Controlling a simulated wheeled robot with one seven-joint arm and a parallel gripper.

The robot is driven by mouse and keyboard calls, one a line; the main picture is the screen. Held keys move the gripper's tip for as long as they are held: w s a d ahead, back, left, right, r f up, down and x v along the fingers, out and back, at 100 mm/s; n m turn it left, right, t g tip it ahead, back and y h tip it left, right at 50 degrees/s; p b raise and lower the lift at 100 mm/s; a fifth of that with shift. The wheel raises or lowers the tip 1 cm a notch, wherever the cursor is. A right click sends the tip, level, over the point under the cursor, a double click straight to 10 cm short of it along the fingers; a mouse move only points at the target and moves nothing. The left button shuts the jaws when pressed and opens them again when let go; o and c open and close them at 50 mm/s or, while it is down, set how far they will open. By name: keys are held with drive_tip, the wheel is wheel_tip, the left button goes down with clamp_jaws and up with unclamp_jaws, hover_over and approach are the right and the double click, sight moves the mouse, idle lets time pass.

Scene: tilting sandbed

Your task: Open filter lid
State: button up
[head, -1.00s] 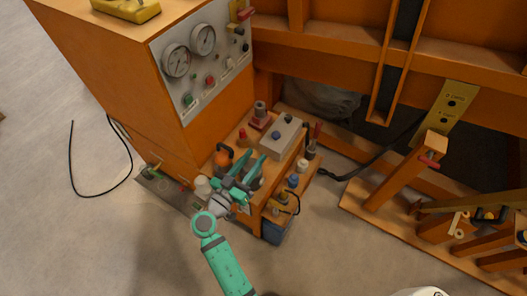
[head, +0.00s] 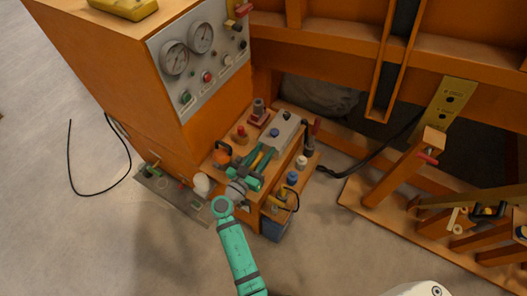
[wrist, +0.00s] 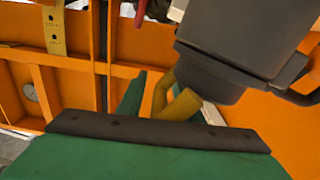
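My gripper (head: 257,164) is low over the orange bench unit in the head view, its teal fingers apart. A yellow piece shows between them. In the wrist view a teal finger (wrist: 131,97) stands to the left of the forked yellow piece (wrist: 176,101), with a gap between. A large dark grey canister-like part (wrist: 240,50) with a wide rim fills the upper right of the wrist view, close to the yellow piece. I cannot tell for certain which part is the filter lid, or whether the yellow piece touches my fingers.
The gauge panel (head: 204,60) rises at the left behind the bench. A grey box with knobs (head: 282,131), a red-topped part (head: 241,133) and blue and white caps (head: 292,178) crowd around my gripper. Clear floor lies in front.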

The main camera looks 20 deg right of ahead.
drive_tip(key=shift+d, duration=0.15)
clamp_jaws()
drive_tip(key=shift+r+n, duration=0.3)
drive_tip(key=shift+n, duration=0.1)
